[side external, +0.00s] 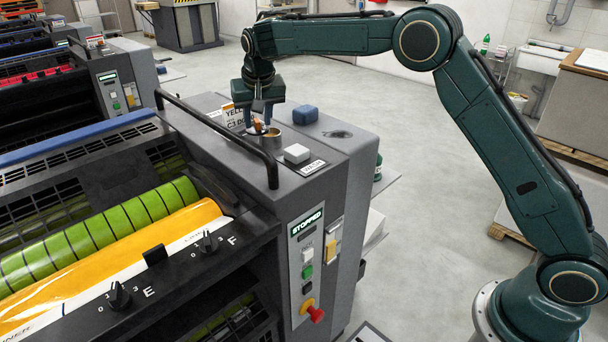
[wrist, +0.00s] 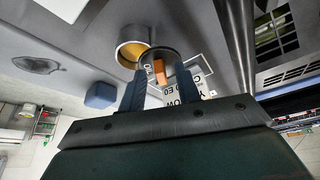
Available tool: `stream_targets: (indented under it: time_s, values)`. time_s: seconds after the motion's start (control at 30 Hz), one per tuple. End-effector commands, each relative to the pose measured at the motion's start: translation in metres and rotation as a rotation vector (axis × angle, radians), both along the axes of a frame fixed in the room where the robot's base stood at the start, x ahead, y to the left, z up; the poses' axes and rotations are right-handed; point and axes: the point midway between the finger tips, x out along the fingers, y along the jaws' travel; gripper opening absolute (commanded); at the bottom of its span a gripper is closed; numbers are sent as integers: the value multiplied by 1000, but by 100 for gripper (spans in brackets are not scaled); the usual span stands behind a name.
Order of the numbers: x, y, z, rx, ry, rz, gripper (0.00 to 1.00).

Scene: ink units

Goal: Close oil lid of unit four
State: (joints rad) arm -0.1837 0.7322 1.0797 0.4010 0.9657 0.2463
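The oil cup (wrist: 133,53) is a short metal cylinder on the unit's top, its brassy inside showing, so it is uncovered. It also shows in the side view (side external: 271,139). The round dark lid (wrist: 150,59) is beside the cup's rim, apparently swung open, with an orange tab (wrist: 160,72) on it. In the side view the orange tab (side external: 258,127) is just left of the cup. My gripper (wrist: 160,76) is at the lid, with its blue fingers apart on either side of the tab. A gap seems to show beside the tab; contact is hard to tell.
A black handrail (side external: 225,130) runs close beside the lid. A blue block (side external: 305,114) and a white block (side external: 297,154) sit on the unit's top near the cup. A yellow-ink label (side external: 232,116) lies behind. The panel sign (side external: 306,223) reads STOPPED.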

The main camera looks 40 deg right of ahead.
Motion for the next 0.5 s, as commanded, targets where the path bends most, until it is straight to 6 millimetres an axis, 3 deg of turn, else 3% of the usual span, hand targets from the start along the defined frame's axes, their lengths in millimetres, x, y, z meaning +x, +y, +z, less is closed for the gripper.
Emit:
stream_targets:
  time_s: [0.37,0.5]
  values:
    - [1,-1,-4,0,1,0,33]
    - [1,-1,-4,0,1,0,7]
